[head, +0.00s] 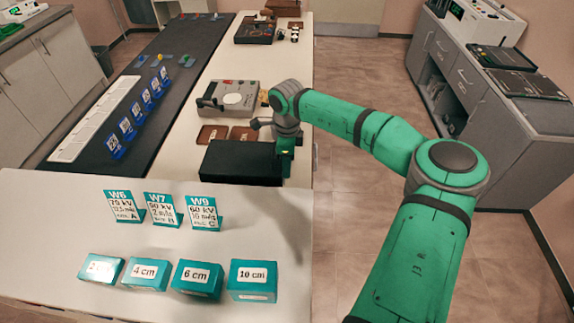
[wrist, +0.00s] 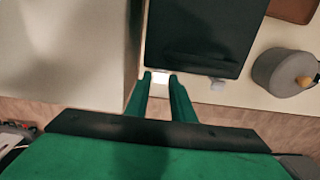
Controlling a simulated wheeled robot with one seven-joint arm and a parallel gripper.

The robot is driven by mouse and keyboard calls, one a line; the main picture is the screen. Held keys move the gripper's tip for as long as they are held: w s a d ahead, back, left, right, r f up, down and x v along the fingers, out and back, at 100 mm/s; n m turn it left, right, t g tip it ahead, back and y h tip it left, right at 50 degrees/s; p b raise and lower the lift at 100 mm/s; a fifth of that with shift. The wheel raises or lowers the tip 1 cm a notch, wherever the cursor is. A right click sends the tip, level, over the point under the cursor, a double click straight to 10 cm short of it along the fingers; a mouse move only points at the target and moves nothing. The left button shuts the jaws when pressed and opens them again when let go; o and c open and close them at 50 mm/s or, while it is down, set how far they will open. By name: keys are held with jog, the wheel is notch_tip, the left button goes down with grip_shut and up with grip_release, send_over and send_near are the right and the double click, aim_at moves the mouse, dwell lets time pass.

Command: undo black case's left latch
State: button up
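The black case (head: 240,162) lies shut on the white bench, and in the wrist view its dark lid (wrist: 205,35) fills the upper middle. My gripper (head: 285,152) is at the case's right end in the head view. In the wrist view my gripper (wrist: 160,77) is open, its two green fingers at the case's edge. A small bright piece shows between the fingertips at that edge; I cannot tell whether it is a latch or whether the fingers touch it. A light grey latch (wrist: 217,83) sticks out farther right along the same edge.
A grey round pot with a wooden knob (wrist: 285,72) stands right of the case in the wrist view. A pale raised surface (wrist: 65,50) is close on the left. Brown plates (head: 213,134) and a grey device (head: 230,98) lie behind the case. Open floor (head: 345,180) is to the right.

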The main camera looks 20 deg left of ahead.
grip_shut()
jog(key=d+y, duration=0.1)
jog(key=d+f+g+y, duration=0.1)
jog(key=y, duration=0.1)
jog(key=w+d+y, duration=0.1)
jog(key=d+y, duration=0.1)
jog(key=shift+w+f, duration=0.1)
jog(key=shift+f, duration=0.2)
jog(key=y, duration=0.1)
jog(key=d+f+g+y, duration=0.1)
jog(key=shift+w+d+f+y, duration=0.15)
jog(key=shift+w+d+y, duration=0.05)
jog(key=shift+y, duration=0.1)
jog(key=shift+w+d+f+g+y, duration=0.1)
jog(key=shift+d+f+g+y, duration=0.2)
jog(key=shift+f+y, duration=0.35)
jog(key=shift+w+d+f+g+y, duration=0.1)
jog(key=shift+d+f+g+y, duration=0.2)
jog(key=shift+y, duration=0.65)
